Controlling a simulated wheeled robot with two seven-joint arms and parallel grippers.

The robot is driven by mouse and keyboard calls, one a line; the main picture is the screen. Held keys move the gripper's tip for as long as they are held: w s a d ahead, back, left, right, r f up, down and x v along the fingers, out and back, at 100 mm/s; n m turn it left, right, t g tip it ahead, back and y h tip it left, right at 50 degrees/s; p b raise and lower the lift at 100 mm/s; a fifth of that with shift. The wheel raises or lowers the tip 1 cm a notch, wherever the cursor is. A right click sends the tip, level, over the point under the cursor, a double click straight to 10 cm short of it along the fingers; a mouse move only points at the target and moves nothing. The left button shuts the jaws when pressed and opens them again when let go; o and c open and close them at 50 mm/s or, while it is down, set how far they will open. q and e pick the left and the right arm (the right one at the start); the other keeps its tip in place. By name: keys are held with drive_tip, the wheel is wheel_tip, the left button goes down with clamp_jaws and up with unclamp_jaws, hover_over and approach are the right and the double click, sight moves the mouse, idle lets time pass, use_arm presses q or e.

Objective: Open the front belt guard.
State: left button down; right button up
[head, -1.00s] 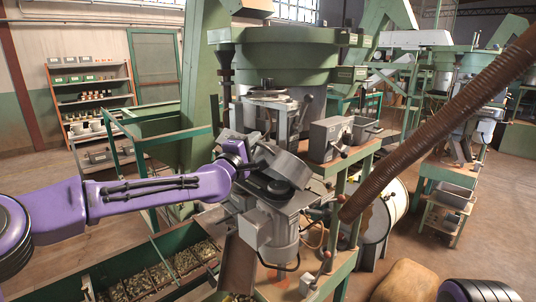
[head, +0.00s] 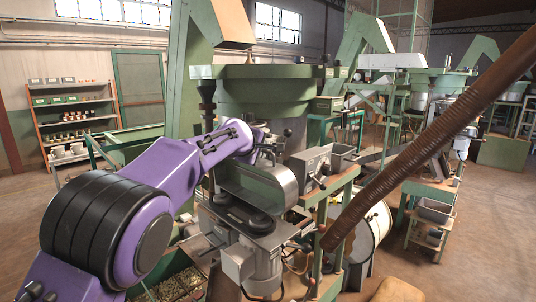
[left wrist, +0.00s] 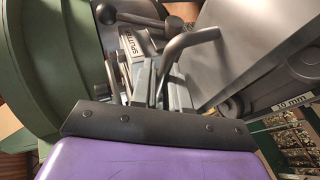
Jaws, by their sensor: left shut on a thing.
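The front belt guard (head: 262,187) is a rounded grey metal cover in the middle of the head view. It stands tipped up on edge, with its green inner side facing me. Two dark pulleys (head: 260,222) show uncovered below it. In the left wrist view the guard (left wrist: 250,40) is a smooth grey sheet at the upper right. My left gripper (left wrist: 160,88) is shut on the guard's bent grey handle (left wrist: 190,43). In the head view its fingertips are hidden behind the raised guard. My right gripper is out of view.
A green hopper bowl (head: 265,90) stands right behind the guard. A grey box (head: 308,165) sits close to its right. A brown ribbed hose (head: 430,135) slants across the right side. A shelf rack (head: 75,120) stands far left, with open floor before it.

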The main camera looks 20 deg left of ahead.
use_arm(q)
drive_tip(key=shift+w+r, duration=0.1)
drive_tip(key=shift+w, duration=0.05)
idle(0.3)
drive_tip(key=c, duration=1.5)
unclamp_jaws()
drive_tip(key=shift+a, duration=0.15)
drive_tip(key=shift+s+b, duration=0.4)
drive_tip(key=b+v, duration=0.4)
drive_tip(key=v, duration=0.6)
drive_tip(key=shift+w+r, duration=0.1)
drive_tip(key=shift+r, duration=0.05)
